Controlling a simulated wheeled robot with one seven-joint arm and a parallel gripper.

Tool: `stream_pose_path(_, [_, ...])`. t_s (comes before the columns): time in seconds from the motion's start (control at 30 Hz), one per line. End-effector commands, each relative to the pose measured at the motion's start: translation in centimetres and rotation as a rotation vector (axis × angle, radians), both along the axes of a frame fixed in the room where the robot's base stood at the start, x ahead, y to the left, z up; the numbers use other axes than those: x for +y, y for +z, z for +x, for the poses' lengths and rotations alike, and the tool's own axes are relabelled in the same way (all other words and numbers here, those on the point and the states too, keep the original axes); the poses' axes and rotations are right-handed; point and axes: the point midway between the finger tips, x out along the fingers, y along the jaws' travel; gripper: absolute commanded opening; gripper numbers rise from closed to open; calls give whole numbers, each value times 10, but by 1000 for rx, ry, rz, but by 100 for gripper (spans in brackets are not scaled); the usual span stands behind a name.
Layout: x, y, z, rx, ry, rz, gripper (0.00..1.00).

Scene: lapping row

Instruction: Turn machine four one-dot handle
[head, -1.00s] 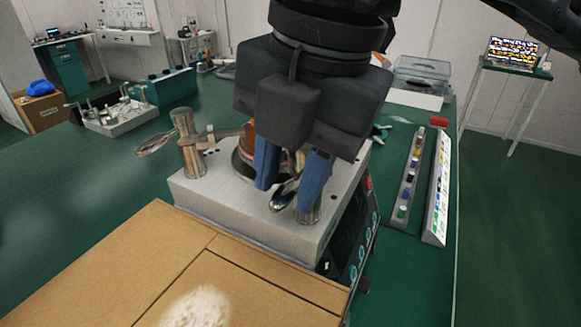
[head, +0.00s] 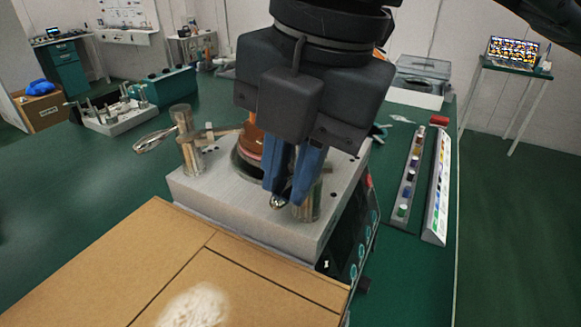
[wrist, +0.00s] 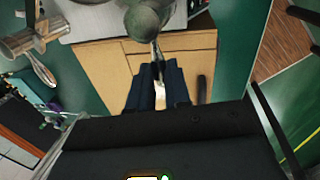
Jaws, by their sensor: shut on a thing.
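The machine is a grey metal block (head: 225,208) with a round opening and upright metal posts. My gripper (head: 286,193), with its blue fingers down, is shut on a shiny metal handle (head: 277,202) beside the front right post (head: 309,200). In the wrist view the handle (wrist: 155,52) runs from the round post top (wrist: 149,20) down between my fingers (wrist: 159,84). A second handle (head: 152,140) sticks out left of the left post (head: 191,152). No dot marks can be made out, and my fingers hide much of the held handle.
A brown wooden surface (head: 135,255) lies in front of the machine. A copper-coloured part (head: 250,140) stands in the opening behind my fingers. Racks of coloured pieces (head: 409,175) lie to the right. Another grey fixture (head: 118,122) stands on the green bench at far left.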

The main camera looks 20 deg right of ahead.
Motion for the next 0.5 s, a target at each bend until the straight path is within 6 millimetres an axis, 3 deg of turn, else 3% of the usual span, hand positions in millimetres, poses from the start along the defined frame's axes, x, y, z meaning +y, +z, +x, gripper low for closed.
stream_pose_path(0.5, [-13, -7, -5, -5, 363, 0, 0])
